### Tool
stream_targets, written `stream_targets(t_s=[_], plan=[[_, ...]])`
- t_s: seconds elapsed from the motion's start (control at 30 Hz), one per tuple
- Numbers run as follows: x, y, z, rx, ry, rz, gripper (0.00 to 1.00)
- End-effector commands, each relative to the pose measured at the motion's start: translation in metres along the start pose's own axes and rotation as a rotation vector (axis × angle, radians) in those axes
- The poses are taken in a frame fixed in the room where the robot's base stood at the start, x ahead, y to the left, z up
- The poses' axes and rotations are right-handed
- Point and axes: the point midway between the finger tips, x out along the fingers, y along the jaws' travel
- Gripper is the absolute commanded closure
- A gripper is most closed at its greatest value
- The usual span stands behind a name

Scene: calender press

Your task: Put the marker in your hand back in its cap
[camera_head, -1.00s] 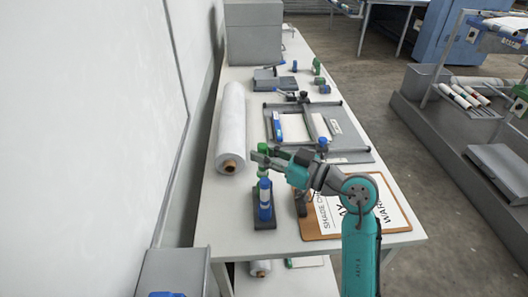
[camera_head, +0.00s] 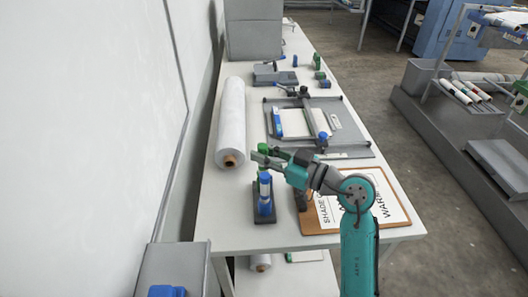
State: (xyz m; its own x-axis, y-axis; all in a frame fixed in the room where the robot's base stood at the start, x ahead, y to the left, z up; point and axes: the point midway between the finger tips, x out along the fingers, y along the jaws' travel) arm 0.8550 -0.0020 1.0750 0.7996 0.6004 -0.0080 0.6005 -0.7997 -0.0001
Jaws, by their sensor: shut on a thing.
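My gripper (camera_head: 262,158) is shut on an upright marker above the dark stand. The marker (camera_head: 265,180) shows a white band and blue parts below the fingers. Its lower end lines up with a blue piece (camera_head: 265,208), which looks like the cap, on the dark stand (camera_head: 264,220). I cannot tell whether the marker touches the cap or sits in it. A green piece (camera_head: 262,148) shows just above the fingers; I cannot tell whether it belongs to the marker.
A clipboard (camera_head: 312,228) with a printed sheet lies right of the stand. A white roll (camera_head: 231,125) lies on the left of the table (camera_head: 228,205). A grey frame (camera_head: 352,138) with a blue-handled tool stands behind. Small blue and green items are farther back.

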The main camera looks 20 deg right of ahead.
Motion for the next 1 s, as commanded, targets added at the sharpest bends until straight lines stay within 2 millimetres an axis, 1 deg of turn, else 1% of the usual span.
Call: stream_targets(t_s=[0.77,0.8,0.87,0.9,1.0], plan=[[0.000,0.000,0.013,0.001,0.000,-0.001,1.00],[0.000,0.000,0.013,0.000,0.001,-0.001,0.74],[0.000,0.000,0.013,0.000,0.001,-0.001,0.59],[0.000,0.000,0.013,0.000,0.000,-0.001,0.50],[0.000,0.000,0.013,0.000,0.000,-0.001,0.50]])
